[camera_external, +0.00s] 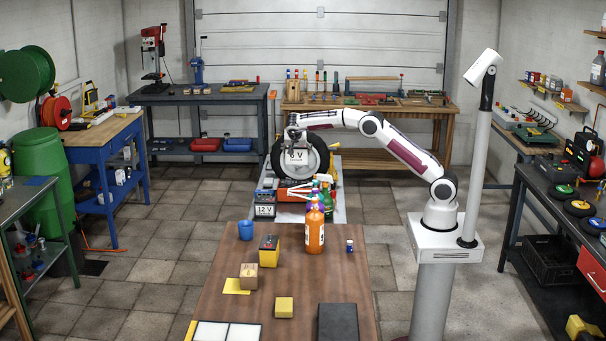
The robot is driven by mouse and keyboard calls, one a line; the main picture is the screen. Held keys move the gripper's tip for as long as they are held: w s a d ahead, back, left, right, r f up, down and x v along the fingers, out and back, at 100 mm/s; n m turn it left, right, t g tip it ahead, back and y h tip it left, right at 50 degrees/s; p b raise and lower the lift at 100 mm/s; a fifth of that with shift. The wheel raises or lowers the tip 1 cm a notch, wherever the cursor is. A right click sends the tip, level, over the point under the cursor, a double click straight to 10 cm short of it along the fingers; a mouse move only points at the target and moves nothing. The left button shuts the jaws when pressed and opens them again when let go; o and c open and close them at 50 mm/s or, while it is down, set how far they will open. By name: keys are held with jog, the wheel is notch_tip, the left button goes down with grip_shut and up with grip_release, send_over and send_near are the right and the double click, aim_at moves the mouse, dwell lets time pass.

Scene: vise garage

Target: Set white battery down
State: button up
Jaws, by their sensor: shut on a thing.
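A white battery (297,157) marked "6 V" hangs upright under my gripper (295,138). My gripper is shut on it from above, though its fingers are small and hard to make out. The battery is in front of a dark wheel (321,160), and I cannot tell the gap between them. Below it is a low grey bench (340,213) with a red thing on it. A second battery (265,211), marked "12 V", stands at the bench's near left.
Spray bottles (325,189) and an orange bottle (315,229) stand close in front of the grey bench. The wooden table (225,285) nearer the camera holds a blue cup (245,230), a yellow-and-black battery (269,252) and several blocks.

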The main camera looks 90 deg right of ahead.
jog(key=shift+r, duration=2)
jog(key=shift+w+a+r, duration=0.1)
jog(key=shift+r, duration=0.2)
jog(key=w+a+n+t, duration=0.3)
jog(key=a+n, duration=0.1)
jog(key=a, duration=3.1)
jog(key=s+a+n+t+y, duration=0.1)
jog(key=s+a+n+t, duration=0.15)
jog(key=s+a, duration=0.8)
jog(key=s+a+n+t+y, duration=0.1)
jog(key=s+a+n+y, duration=0.3)
jog(key=a, duration=1.2)
notch_tip(320, 180, down, 15)
jog(key=m+h, duration=0.1)
jog(key=h, duration=0.1)
jog(key=shift+s, duration=0.3)
jog(key=shift+f+m, duration=0.1)
jog(key=shift+m, duration=0.15)
notch_tip(320, 180, down, 6)
